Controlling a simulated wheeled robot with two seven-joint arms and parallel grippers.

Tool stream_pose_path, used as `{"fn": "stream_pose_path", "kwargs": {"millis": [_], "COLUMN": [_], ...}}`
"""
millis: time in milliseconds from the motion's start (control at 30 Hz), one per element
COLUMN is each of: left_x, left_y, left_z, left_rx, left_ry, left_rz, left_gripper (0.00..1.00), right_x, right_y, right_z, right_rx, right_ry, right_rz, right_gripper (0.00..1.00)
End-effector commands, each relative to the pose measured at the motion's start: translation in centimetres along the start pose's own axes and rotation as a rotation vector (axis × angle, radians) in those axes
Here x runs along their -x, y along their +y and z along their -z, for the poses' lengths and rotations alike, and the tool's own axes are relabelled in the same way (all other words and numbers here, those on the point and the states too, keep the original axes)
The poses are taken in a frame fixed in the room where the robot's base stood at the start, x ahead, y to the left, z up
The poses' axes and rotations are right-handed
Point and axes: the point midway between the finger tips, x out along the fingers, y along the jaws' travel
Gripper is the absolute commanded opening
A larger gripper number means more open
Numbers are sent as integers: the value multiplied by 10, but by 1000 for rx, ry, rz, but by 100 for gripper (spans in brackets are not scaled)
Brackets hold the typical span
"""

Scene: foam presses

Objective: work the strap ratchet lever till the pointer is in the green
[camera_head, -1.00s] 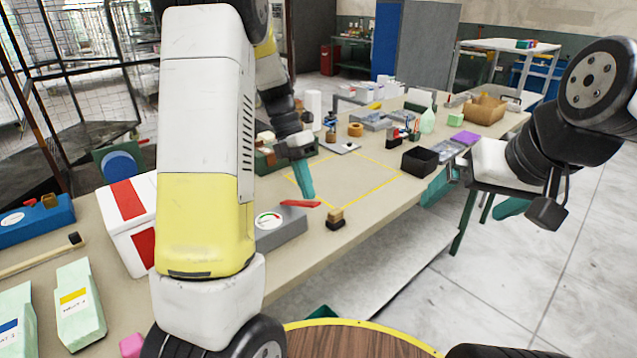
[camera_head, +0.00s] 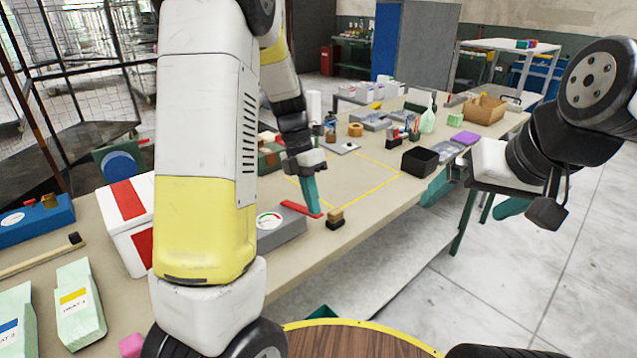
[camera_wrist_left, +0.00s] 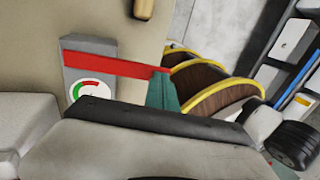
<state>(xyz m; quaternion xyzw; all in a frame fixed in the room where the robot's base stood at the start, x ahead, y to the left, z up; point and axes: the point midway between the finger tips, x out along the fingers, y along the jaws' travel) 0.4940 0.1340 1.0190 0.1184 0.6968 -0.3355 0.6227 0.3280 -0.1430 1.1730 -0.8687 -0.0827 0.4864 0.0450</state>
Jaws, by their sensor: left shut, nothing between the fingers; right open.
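The grey ratchet unit (camera_head: 285,236) stands on the bench, partly hidden by my left arm in the head view. Its red lever (camera_head: 299,208) sticks out to the right. Its round white dial (camera_head: 269,220) has green and red arcs; the pointer is too small to read. In the left wrist view the lever (camera_wrist_left: 115,63) and dial (camera_wrist_left: 90,90) also show. My left gripper (camera_head: 312,206) is shut and empty, its teal fingers (camera_wrist_left: 163,92) at the lever's free end, seemingly touching it. My right gripper (camera_head: 474,196) is open and empty beyond the bench's near edge.
A small black-and-tan block (camera_head: 335,220) stands just right of the lever. A black bin (camera_head: 420,161) is further right. A red-and-white box (camera_head: 130,225) stands left of my left arm. The yellow-taped area (camera_head: 365,178) is mostly clear.

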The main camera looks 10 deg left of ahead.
Motion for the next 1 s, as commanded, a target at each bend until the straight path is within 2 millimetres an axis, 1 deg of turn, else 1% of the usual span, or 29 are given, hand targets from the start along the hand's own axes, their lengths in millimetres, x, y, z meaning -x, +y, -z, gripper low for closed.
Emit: {"fn": "stream_pose_path", "kwargs": {"millis": [100,267,767,1000], "left_x": [-13,-26,-24,-16], "left_y": [-2,-4,-4,-6], "left_z": [1,0,0,0], "left_rx": [0,1,0,-1], "left_ry": [4,3,1,0], "left_rz": [2,4,3,3], "left_gripper": [0,0,0,0], "right_x": [0,0,0,0], "right_y": [0,0,0,0], "right_z": [0,0,0,0], "right_rx": [0,0,0,0], "right_ry": [0,0,0,0], "right_rz": [0,0,0,0], "right_gripper": [100,100,100,100]}}
